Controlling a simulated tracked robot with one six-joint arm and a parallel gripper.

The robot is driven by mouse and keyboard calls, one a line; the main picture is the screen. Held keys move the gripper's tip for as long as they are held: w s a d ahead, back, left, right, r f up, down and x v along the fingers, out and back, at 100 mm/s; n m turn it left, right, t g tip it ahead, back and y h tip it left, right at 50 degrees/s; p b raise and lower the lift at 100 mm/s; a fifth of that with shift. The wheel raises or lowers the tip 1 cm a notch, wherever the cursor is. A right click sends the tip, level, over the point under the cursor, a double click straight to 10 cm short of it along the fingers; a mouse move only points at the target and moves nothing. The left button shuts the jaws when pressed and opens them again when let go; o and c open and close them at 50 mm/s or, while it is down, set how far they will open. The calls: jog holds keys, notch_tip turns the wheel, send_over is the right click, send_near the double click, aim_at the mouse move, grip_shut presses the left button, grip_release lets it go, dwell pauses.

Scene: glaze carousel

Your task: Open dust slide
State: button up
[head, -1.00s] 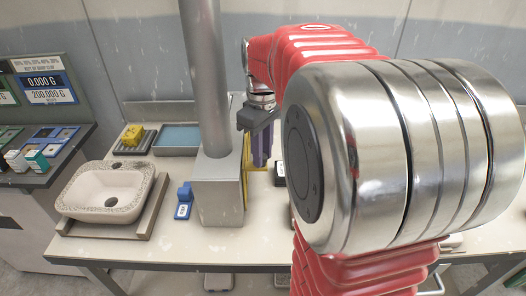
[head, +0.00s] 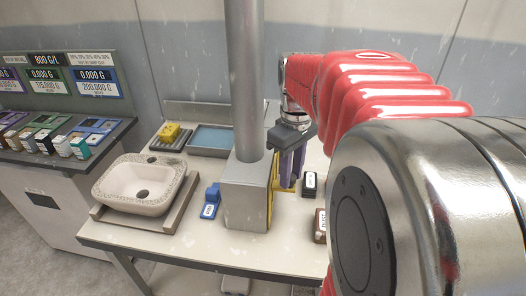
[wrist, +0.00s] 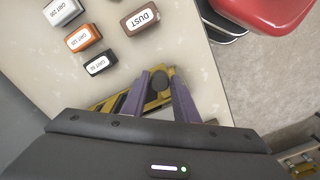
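A brown block labelled DUST (wrist: 141,20) lies on the worktop at the top of the wrist view, ahead of my fingertips and apart from them. In the head view it (head: 320,226) is partly hidden by my arm. My gripper (wrist: 159,78) has two purple fingers spread apart, with no object clamped between them. A dark round knob (wrist: 160,81) on a yellow part shows between the fingers; I cannot tell its height against them. In the head view my gripper (head: 292,180) points down beside the grey post base. I cannot make out a labelled dust slide.
White, orange and black GRIT blocks (wrist: 85,38) lie left of the DUST block. A grey post (head: 246,90) stands close left of my gripper. A sink (head: 146,184), blue block (head: 210,203) and blue tray (head: 212,139) are farther left. The worktop edge is near.

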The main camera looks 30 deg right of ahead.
jog(key=o, duration=0.4)
jog(key=shift+c, duration=0.2)
notch_tip(320, 180, up, 14)
jog(key=shift+f, duration=0.2)
dwell(0.8)
